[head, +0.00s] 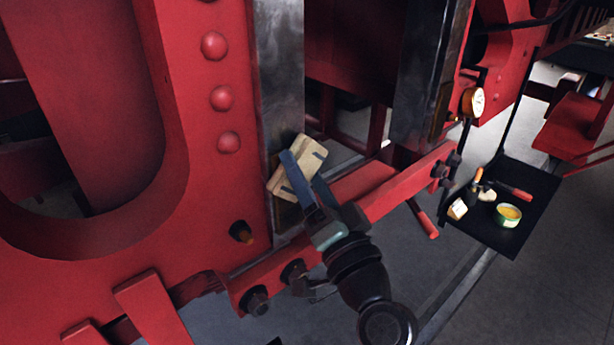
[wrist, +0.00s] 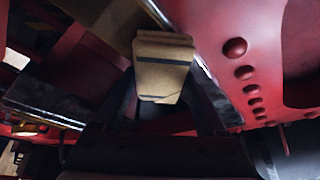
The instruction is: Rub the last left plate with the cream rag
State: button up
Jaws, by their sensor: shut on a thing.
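My gripper (head: 309,186) is shut on the cream rag (head: 287,181), a folded pad with dark stripes. In the wrist view the rag (wrist: 163,72) sits between the two fingers (wrist: 163,100). The rag is tilted and lies in front of the lower part of the left plate (head: 280,80), a grey upright metal face on the red frame. It seems to be against the plate, but I cannot tell if it touches. A brownish patch (head: 288,216) shows on the plate below the rag; the rag and fingers hide part of this area. A second grey plate (head: 420,75) stands to the right.
A red crossbar (head: 405,190) with dark bolts runs below the plates, close to my gripper. A dial gauge (head: 474,102) is at the right. A black tray (head: 535,195) holds a green tin (head: 508,215), pale blocks and red-handled tools. The floor in front is clear.

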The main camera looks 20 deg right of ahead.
aim_at(297, 221)
notch_tip(297, 221, up, 3)
jog(key=shift+a+f+p, duration=0.15)
jog(key=shift+p, duration=0.55)
notch_tip(297, 221, down, 16)
jog(key=b, duration=1.8)
jog(key=shift+s, duration=0.1)
jog(key=shift+s+d+b, duration=0.35)
jog(key=shift+s, duration=0.3)
jog(key=shift+s+d+b, duration=0.2)
jog(key=shift+s+d, duration=0.05)
jog(key=shift+s, duration=0.45)
jog(key=shift+s+d+b, duration=0.15)
jog(key=shift+s+d, duration=0.15)
jog(key=shift+s, duration=0.4)
jog(key=shift+s+d+b, duration=0.2)
jog(key=shift+s+d, duration=0.05)
jog(key=shift+s, duration=0.45)
